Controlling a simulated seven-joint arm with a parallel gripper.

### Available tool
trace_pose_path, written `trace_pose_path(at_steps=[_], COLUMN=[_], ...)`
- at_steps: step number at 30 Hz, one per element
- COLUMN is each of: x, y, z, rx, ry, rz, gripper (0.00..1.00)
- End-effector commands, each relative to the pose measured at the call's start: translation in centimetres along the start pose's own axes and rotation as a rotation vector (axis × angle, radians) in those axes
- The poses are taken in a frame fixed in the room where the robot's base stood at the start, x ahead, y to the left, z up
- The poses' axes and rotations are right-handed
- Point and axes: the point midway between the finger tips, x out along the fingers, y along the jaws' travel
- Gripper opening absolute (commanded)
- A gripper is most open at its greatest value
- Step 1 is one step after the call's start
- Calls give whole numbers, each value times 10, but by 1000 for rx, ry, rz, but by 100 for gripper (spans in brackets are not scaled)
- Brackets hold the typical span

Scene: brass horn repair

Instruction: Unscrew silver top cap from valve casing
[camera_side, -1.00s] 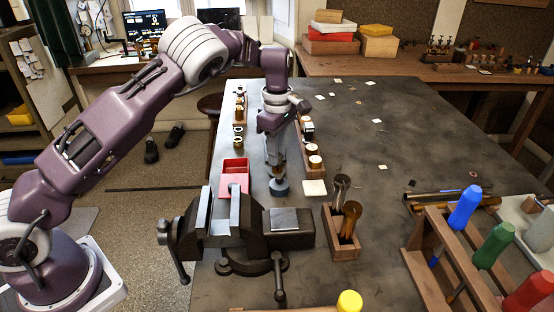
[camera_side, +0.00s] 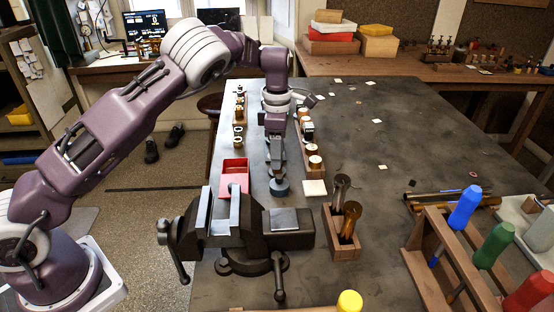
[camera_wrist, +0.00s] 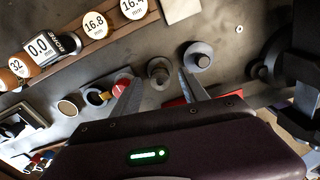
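My gripper (camera_side: 278,172) points straight down over the table behind the vise. Right under it is a round blue-grey base (camera_side: 280,188), with a small silver piece partly hidden by the fingers. In the wrist view my gripper (camera_wrist: 159,76) has its two fingers apart, with bare gaps showing. A dark grey round-topped cylinder (camera_wrist: 159,70) appears between the fingertips.
The black vise (camera_side: 250,228) stands in front of my gripper. A red tray (camera_side: 235,176) is at its left. A wooden rack with gauges (camera_side: 309,145) is close on the right, and a wooden holder with tools (camera_side: 343,240) stands right of the vise.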

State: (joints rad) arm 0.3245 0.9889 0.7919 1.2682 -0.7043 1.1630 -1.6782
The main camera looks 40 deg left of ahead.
Motion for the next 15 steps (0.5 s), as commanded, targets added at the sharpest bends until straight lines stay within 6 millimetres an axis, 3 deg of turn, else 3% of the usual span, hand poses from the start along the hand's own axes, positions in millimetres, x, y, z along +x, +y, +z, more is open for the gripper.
trace_pose_path(at_steps=[3, 11, 15], x=[0, 0, 0], y=[0, 0, 0], z=[0, 0, 0], rx=[1, 17, 276], ry=[0, -1, -3], rz=[0, 0, -1], gripper=[59, 59, 59])
